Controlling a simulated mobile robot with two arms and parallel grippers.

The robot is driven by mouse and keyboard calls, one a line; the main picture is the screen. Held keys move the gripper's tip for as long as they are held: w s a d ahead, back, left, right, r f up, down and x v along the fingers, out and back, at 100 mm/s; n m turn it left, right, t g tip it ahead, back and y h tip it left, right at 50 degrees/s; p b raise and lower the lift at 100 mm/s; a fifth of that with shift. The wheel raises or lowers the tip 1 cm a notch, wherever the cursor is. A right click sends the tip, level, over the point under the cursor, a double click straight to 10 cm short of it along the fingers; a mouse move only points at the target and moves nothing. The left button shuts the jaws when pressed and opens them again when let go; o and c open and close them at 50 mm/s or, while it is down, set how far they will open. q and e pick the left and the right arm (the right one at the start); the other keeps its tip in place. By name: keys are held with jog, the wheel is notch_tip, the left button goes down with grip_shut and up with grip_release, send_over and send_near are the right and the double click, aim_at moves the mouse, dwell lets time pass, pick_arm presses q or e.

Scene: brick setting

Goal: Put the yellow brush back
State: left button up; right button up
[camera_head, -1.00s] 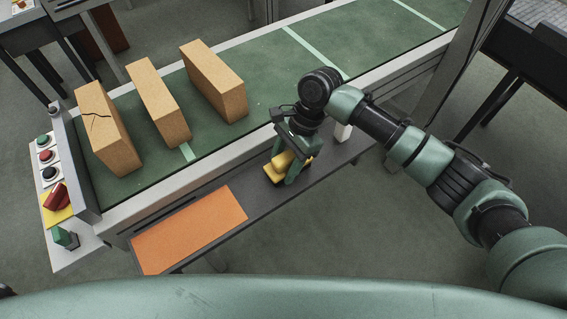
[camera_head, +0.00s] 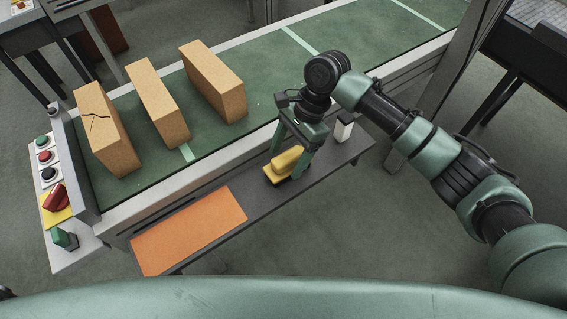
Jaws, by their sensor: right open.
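The yellow brush (camera_head: 286,163) lies on the dark narrow shelf (camera_head: 330,164) in front of the conveyor, on a black base, to the right of an orange mat. My right gripper (camera_head: 286,163) is open above the brush, its green fingers on either side of the brush's upper part. I cannot tell whether the fingers touch it. My left gripper is not in view.
An orange mat (camera_head: 190,231) covers the shelf's left part. A white and black object (camera_head: 343,128) stands on the shelf right of my gripper. Three tan bricks (camera_head: 107,128) stand on the green conveyor (camera_head: 262,97); the leftmost is cracked. A control panel (camera_head: 47,156) is at left.

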jog(key=v, duration=0.8)
jog(key=shift+r, duration=0.3)
jog(key=shift+s, duration=0.1)
